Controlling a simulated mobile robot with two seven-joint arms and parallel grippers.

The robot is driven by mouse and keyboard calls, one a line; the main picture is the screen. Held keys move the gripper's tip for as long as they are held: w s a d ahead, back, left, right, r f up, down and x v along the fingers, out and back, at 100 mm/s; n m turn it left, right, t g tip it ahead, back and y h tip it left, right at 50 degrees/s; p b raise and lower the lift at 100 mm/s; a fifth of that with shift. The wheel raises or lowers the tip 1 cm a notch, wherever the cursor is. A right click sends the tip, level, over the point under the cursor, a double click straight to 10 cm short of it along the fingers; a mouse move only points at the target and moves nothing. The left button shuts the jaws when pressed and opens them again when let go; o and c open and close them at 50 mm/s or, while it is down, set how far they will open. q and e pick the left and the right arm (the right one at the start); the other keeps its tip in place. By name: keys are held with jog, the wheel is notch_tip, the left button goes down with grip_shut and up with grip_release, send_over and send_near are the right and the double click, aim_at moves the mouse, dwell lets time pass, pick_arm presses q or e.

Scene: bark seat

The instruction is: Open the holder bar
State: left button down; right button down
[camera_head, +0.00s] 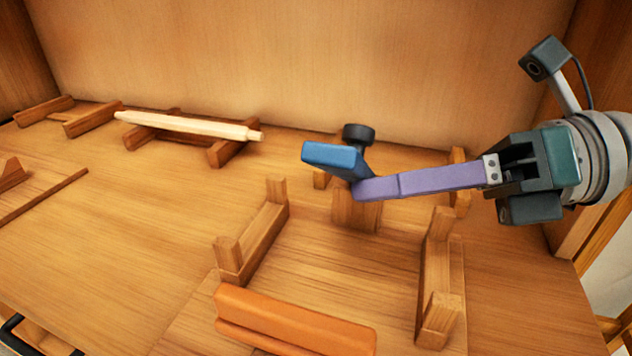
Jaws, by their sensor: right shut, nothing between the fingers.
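A blue bar-like piece (335,158), likely the holder bar, is tilted above a wooden block (356,212) at the back of the wooden frame. A round black knob (358,134) shows just behind it. My right gripper (365,189) comes in from the right with long purple fingers. The fingers are shut with nothing between them. Their tip overlaps the lower right end of the blue piece; I cannot tell whether they touch. The fingers partly hide the block below. My left gripper is not in view.
Wooden uprights stand at the frame's left (252,240) and right (436,275). An orange bar (293,322) lies at the front. A pale wooden rod (188,126) rests on supports at back left. The back wall (290,60) is close behind.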

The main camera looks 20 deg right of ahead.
jog(key=shift+w+d+r+m, duration=0.2)
jog(key=shift+w+r+m, duration=0.15)
jog(key=shift+r+m, duration=0.2)
jog(key=shift+w+d+r, duration=0.3)
jog(key=shift+w+r, duration=0.1)
jog(key=shift+r, duration=0.05)
dwell(0.3)
